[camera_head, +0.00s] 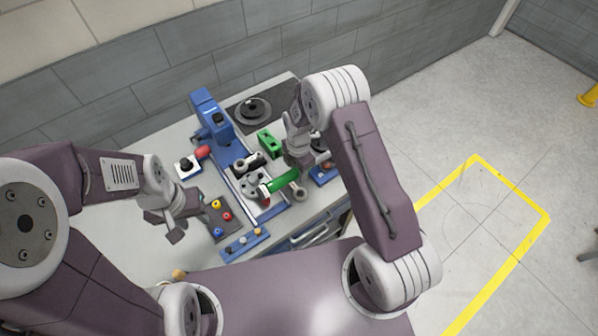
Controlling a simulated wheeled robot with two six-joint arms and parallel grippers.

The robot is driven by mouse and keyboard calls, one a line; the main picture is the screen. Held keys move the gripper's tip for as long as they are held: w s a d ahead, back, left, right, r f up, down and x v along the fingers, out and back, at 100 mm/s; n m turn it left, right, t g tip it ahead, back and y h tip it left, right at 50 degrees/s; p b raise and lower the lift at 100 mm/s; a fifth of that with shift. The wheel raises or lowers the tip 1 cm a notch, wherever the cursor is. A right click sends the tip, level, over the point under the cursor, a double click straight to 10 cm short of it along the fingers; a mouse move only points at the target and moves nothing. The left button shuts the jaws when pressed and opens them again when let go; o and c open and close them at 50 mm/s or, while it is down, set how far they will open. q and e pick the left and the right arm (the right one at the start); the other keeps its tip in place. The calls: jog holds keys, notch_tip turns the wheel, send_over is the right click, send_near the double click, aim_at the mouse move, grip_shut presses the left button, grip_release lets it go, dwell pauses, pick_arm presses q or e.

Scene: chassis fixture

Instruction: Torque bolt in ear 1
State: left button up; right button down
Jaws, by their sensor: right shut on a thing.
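My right gripper (299,180) reaches in over the bench and is shut on a green cylindrical tool (281,183). The tool lies roughly level, its red-tipped left end beside a grey metal part (251,186) on the blue fixture (230,152). I cannot tell whether it touches the part. The ears and any bolt are too small or hidden to make out. My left gripper (164,227) is open and empty, left of the fixture near a dark tray (217,217), with its fingers apart.
The dark tray holds red, yellow and blue pieces. A blue strip with small pegs (244,244) lies in front. A green block (269,143), a black disc on a dark mat (252,110) and a black-topped button box (187,165) stand around the fixture. A wall is behind.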

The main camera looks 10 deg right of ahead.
jog(key=shift+w+a+m, duration=0.2)
jog(key=shift+w+m, duration=0.1)
jog(key=shift+w, duration=0.3)
jog(key=shift+w, duration=0.2)
jog(key=shift+w+a+m+b, duration=0.15)
jog(key=shift+w+m+b, duration=0.05)
jog(key=shift+m+b, duration=0.1)
jog(key=shift+r+p, duration=0.9)
jog(key=shift+r, duration=0.25)
